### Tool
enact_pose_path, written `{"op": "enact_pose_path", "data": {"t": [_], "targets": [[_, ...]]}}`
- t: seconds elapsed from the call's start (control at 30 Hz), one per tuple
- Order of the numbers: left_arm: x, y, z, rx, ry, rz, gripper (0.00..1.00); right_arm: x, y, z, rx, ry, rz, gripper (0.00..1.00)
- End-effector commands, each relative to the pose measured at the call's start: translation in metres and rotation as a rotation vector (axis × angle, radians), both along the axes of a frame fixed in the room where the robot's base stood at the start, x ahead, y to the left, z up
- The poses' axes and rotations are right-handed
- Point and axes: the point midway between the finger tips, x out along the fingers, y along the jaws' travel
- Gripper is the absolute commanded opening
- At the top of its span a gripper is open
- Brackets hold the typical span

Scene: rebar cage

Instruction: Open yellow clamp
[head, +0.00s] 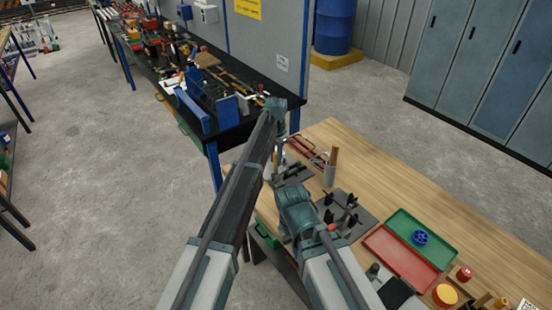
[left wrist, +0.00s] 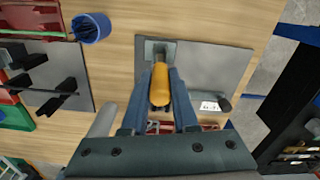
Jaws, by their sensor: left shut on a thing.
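The yellow clamp shows in the left wrist view as an orange-yellow handle (left wrist: 160,92) over a grey base plate (left wrist: 215,65). My left gripper (left wrist: 161,76) has its two blue fingers on either side of the handle, shut on it. In the head view my left gripper (head: 278,150) is small and partly hidden by my own arms, above the left part of the wooden table. The clamp itself is too hidden there to tell its lever position. My right arm reaches over the table's front edge, but its gripper does not show.
A cup (head: 329,176) with wooden handles and a plate with black upright fixtures (head: 340,208) stand close to the right. Red (head: 400,259) and green (head: 440,250) trays lie beyond. A red frame (head: 304,148) lies behind. The table's back strip is clear.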

Motion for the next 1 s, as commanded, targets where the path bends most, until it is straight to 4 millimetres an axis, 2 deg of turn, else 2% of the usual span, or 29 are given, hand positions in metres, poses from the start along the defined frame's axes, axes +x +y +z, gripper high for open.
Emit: {"op": "enact_pose_path", "data": {"t": [0.33, 0.57, 0.77, 1.0], "targets": [[-0.002, 0.003, -0.001, -0.019, -0.013, 0.000, 0.00, 0.000, 0.000, -0.001, 0.000, 0.000, 0.000, 0.00], [-0.012, 0.013, -0.003, -0.114, -0.081, 0.001, 0.00, 0.000, 0.000, -0.005, 0.000, 0.000, 0.000, 0.00], [-0.023, 0.026, -0.010, -0.256, -0.186, 0.002, 0.00, 0.000, 0.000, -0.021, 0.000, 0.000, -0.001, 0.00], [-0.034, 0.041, -0.023, -0.442, -0.320, 0.003, 0.00, 0.000, 0.000, -0.055, 0.000, 0.000, -0.002, 0.00]]}}
